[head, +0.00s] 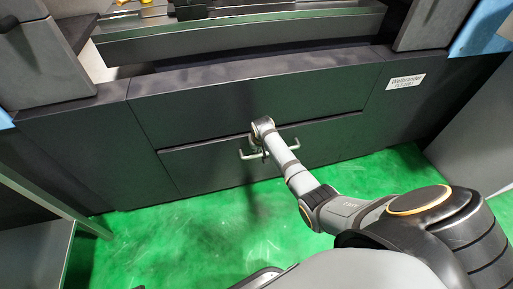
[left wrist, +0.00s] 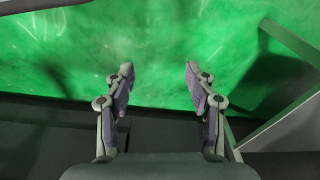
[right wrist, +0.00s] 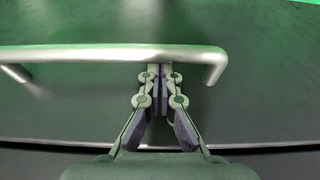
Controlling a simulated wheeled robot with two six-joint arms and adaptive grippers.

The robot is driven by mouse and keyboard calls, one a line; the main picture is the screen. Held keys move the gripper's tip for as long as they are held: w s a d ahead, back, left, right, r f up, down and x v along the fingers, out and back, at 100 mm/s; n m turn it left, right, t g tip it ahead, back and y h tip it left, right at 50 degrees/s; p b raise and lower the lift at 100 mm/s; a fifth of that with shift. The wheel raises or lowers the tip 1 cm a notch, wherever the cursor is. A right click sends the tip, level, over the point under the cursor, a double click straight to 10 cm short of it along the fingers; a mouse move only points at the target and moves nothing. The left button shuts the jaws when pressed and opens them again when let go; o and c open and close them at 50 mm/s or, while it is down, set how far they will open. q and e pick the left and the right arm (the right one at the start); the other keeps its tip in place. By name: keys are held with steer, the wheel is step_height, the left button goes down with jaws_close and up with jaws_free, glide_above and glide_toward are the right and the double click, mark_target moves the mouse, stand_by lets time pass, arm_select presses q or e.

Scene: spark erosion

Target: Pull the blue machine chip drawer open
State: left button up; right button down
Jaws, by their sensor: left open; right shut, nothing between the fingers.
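The chip drawer (head: 320,143) is the dark blue-grey lower front panel of the machine. Its front looks flush with the panel above. A silver bar handle (head: 244,155) sits on it and crosses the right wrist view (right wrist: 90,54). My right gripper (right wrist: 162,72) is shut and empty, with its fingertips at the bar near its right end. I cannot tell whether they are hooked behind the bar or only against it. In the head view the right arm partly hides the handle. My left gripper (left wrist: 158,70) is open and empty over the green floor, away from the drawer.
The upper machine panel (head: 245,100) carries no handle, and a label (head: 406,82) is at its right. The green floor (head: 200,235) before the drawer is clear. A grey frame (head: 45,205) stands at the left and a grey cabinet (head: 480,125) at the right.

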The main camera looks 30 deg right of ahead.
steer(key=s+p, duration=0.2)
steer(key=p, duration=0.1)
steer(key=shift+s+a+r, duration=0.2)
steer(key=shift+s+a, duration=0.05)
steer(key=shift+a, duration=0.1)
arm_select(q)
steer(key=s+a+f+p, duration=0.1)
steer(key=s+a+f, duration=0.15)
steer(key=f, duration=0.35)
steer(key=s+a+f+p, duration=0.1)
steer(key=s+f, duration=0.3)
steer(key=f, duration=0.1)
steer(key=s+p, duration=0.7)
steer(key=s, duration=0.4)
step_height(320, 180, up, 12)
steer(key=p, duration=1.2)
steer(key=shift+a+r+y+p, duration=0.15)
steer(key=shift+a+y+p, duration=0.1)
steer(key=shift+y+p, duration=0.1)
arm_select(e)
steer(key=s+a, duration=0.4)
steer(key=s, duration=1.2)
steer(key=s+a, duration=0.4)
steer(key=s, duration=1.3)
steer(key=shift+s+f, duration=0.25)
arm_select(q)
steer(key=shift+s, duration=0.1)
